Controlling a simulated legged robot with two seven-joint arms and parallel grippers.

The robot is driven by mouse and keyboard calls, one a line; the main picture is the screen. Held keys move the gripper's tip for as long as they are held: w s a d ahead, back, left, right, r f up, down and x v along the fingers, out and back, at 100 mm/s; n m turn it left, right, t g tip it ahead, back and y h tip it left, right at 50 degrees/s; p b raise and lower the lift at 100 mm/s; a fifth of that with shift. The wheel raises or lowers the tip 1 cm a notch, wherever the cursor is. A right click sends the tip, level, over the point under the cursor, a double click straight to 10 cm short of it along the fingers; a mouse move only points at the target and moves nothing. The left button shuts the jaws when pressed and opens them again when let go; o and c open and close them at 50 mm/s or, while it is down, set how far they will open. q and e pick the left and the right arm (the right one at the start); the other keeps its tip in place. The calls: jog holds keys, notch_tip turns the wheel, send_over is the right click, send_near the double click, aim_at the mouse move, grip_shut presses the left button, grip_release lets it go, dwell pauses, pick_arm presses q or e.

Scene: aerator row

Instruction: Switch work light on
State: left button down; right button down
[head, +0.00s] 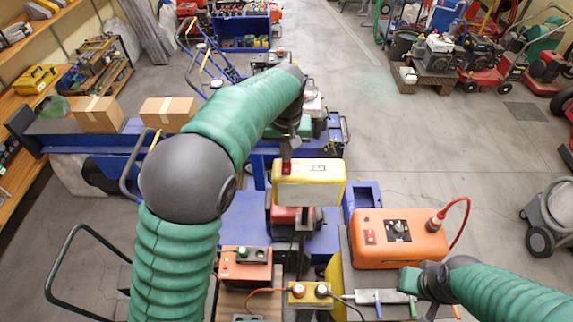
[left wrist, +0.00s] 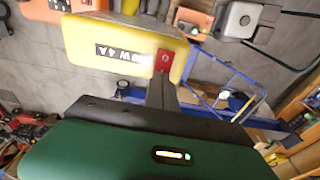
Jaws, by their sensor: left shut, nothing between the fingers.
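The work light (head: 322,170) is a yellow box with a pale front panel, on a dark post in the middle of the head view. In the left wrist view the yellow housing (left wrist: 110,32) carries a "W 4A" label and a red switch (left wrist: 163,60). My left gripper (head: 287,150) reaches down behind the light at its upper left, shut and empty. Its fingertips (left wrist: 163,76) are at the red switch; I cannot tell whether they touch it. They cover part of the switch. My right gripper (head: 408,279) is low at right; its fingers are unclear.
An orange box (head: 385,255) with a knob and red cable stands right of the light. A smaller orange box (head: 245,268) and a yellow box with knobs (head: 311,294) are in front. Cardboard boxes (head: 168,113) lie on a blue machine at left. Open floor lies at right.

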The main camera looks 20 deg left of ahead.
pick_arm(q)
jog(key=shift+f, duration=0.3)
notch_tip(320, 180, up, 2)
jog(key=shift+r+p, duration=0.25)
jog(key=shift+p, duration=0.8)
notch_tip(320, 180, up, 2)
jog(key=shift+r, duration=1.3)
